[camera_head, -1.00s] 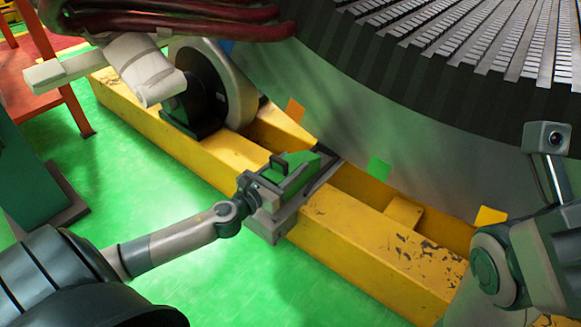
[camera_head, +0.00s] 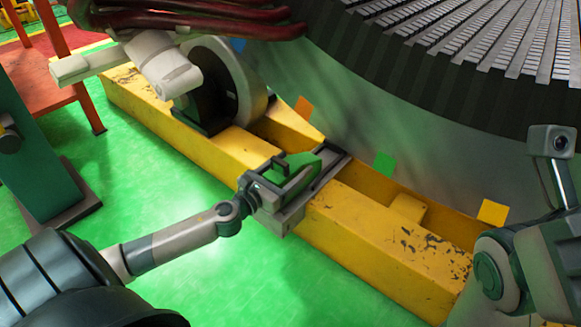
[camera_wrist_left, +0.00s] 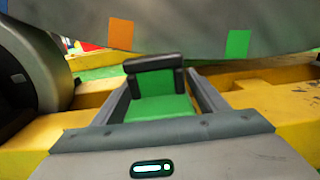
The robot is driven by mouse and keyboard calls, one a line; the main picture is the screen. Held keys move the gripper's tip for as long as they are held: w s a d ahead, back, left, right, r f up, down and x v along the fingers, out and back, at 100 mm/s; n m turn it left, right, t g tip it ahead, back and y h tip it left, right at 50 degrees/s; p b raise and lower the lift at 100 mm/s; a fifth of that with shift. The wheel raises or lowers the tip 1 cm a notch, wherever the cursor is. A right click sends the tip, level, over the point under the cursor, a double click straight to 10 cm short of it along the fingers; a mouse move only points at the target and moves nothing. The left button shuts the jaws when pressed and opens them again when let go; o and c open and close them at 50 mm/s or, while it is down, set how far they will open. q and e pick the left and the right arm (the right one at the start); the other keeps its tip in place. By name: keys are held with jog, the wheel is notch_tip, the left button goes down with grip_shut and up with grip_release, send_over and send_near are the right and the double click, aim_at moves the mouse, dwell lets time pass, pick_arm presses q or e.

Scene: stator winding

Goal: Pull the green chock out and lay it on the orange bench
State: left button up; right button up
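The green chock (camera_head: 318,160) sits by the yellow beam, under the curved grey wall of the stator. It also shows in the left wrist view (camera_wrist_left: 163,106), with a dark handle (camera_wrist_left: 153,63) standing up from it. My left gripper (camera_head: 318,178) is at the chock, its grey fingers reaching forward on either side of it. In the left wrist view the fingers (camera_wrist_left: 163,92) look apart, with the chock and handle between them. I cannot tell whether they touch it. The orange bench (camera_head: 38,72) is at the upper left. My right gripper is not in view; only part of my right arm shows.
The yellow beam (camera_head: 355,225) runs diagonally below the stator (camera_head: 480,80). A large grey roller (camera_head: 232,82) stands on it to the left. Dark red hoses (camera_head: 200,18) hang at the top. A green post (camera_head: 35,165) stands at the left. The green floor between is clear.

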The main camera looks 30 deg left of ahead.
pick_arm(q)
jog(key=shift+s, duration=0.15)
jog(key=s+a+p, duration=0.1)
jog(key=s, duration=1.6)
jog(key=shift+a, duration=0.4)
jog(key=shift+c, duration=0.4)
